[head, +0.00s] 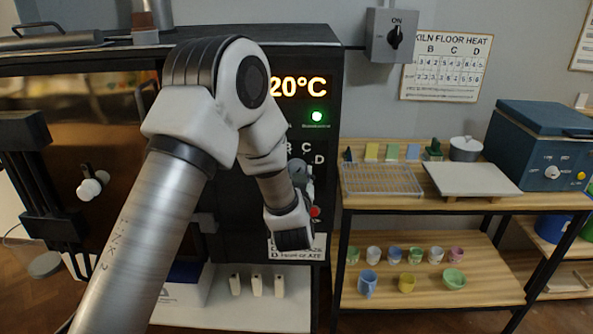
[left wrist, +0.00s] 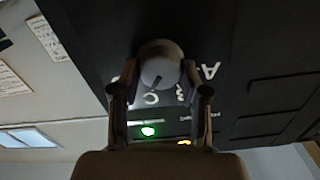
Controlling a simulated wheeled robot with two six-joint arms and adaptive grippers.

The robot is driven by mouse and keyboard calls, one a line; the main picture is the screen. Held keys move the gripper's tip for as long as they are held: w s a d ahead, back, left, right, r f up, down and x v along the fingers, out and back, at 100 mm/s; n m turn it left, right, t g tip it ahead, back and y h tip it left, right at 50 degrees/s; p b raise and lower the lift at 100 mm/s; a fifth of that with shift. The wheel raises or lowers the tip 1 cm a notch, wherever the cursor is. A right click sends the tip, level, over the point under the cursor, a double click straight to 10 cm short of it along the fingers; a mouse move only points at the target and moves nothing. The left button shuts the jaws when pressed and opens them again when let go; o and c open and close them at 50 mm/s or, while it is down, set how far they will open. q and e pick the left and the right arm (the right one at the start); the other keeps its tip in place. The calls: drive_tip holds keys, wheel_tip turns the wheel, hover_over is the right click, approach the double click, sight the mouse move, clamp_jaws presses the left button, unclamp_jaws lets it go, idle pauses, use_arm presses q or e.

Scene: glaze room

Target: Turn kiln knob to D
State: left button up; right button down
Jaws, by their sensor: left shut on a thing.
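The kiln knob (left wrist: 161,63) is a round pale grey dial on the black kiln panel (left wrist: 225,30). In the left wrist view my left gripper (left wrist: 160,73) has its two fingers on either side of the knob, shut on it. A dark mark on the knob's lower edge points toward the C. The letters A, B, C and D ring the knob, upside down in this view. In the head view my left arm and gripper (head: 299,172) cover most of the knob; C and D show beside it. My right gripper is in neither view.
The kiln display (head: 297,87) reads 20°C above a lit green lamp (head: 317,116). A red button (head: 315,211) sits below the knob. A wall switch box (head: 391,36) and a KILN FLOOR HEAT chart (head: 446,67) hang to the right, above a wooden shelf (head: 390,205).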

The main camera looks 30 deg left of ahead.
use_arm(q)
drive_tip(key=m, duration=0.1)
drive_tip(key=m+p, duration=0.1)
drive_tip(key=m, duration=0.1)
drive_tip(key=shift+w+r, duration=0.1)
drive_tip(key=shift+r, duration=0.2)
drive_tip(key=shift+m+p, duration=0.85)
drive_tip(key=shift+m, duration=0.85)
drive_tip(key=o, duration=1.1)
drive_tip(key=shift+f, duration=0.1)
drive_tip(key=shift+c, duration=0.2)
drive_tip(key=shift+o, duration=0.3)
drive_tip(key=shift+w+f, duration=0.1)
drive_tip(key=shift+f, duration=0.05)
drive_tip(key=shift+f, duration=0.1)
